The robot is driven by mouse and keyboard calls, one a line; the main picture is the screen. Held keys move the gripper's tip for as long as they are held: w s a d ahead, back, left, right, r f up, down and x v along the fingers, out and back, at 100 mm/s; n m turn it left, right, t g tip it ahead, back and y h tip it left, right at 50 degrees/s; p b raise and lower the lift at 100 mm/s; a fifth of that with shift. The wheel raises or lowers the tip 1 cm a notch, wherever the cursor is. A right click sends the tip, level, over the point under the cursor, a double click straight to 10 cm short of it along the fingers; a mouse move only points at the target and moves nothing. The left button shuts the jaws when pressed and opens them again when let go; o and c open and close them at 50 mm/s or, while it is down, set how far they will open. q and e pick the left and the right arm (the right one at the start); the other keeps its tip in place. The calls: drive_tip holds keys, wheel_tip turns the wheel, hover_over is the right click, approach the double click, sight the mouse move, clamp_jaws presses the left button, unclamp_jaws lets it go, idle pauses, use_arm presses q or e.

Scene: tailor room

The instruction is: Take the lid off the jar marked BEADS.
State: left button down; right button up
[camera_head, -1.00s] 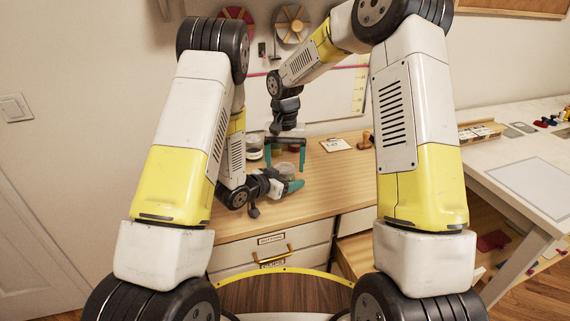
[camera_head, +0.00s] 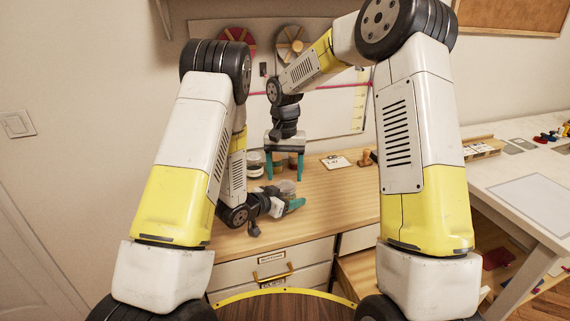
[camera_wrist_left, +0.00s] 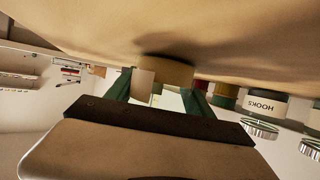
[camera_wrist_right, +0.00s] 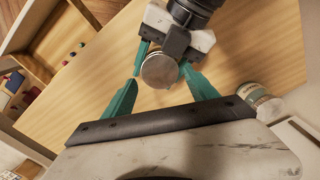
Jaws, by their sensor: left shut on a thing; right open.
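A clear jar (camera_head: 286,187) stands on the wooden counter near its front. Its round metal lid (camera_wrist_right: 160,70) is on top in the right wrist view. No BEADS lettering is readable on it. My left gripper (camera_head: 291,205) lies low and level, shut around the jar's side; its fingers (camera_wrist_right: 163,60) flank the jar in the right wrist view. In the left wrist view the held jar (camera_wrist_left: 165,75) appears upside down and close. My right gripper (camera_head: 285,178) points down above and behind the jar, fingers apart and empty. The lid shows between and beyond its fingertips.
A jar marked HOOKS (camera_wrist_left: 265,103) stands with other lidded jars at the back of the counter; one (camera_wrist_right: 262,100) shows in the right wrist view. A card (camera_head: 335,162) and a wooden stamp (camera_head: 367,158) lie to the right.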

sight(285, 185)
drive_tip(key=shift+f, duration=1.7)
drive_tip(key=c, duration=1)
drive_tip(key=o, duration=1.3)
drive_tip(key=shift+c, duration=0.2)
drive_tip(key=shift+r, duration=2.3)
use_arm(q)
drive_tip(key=shift+c, duration=1.4)
unclamp_jaws()
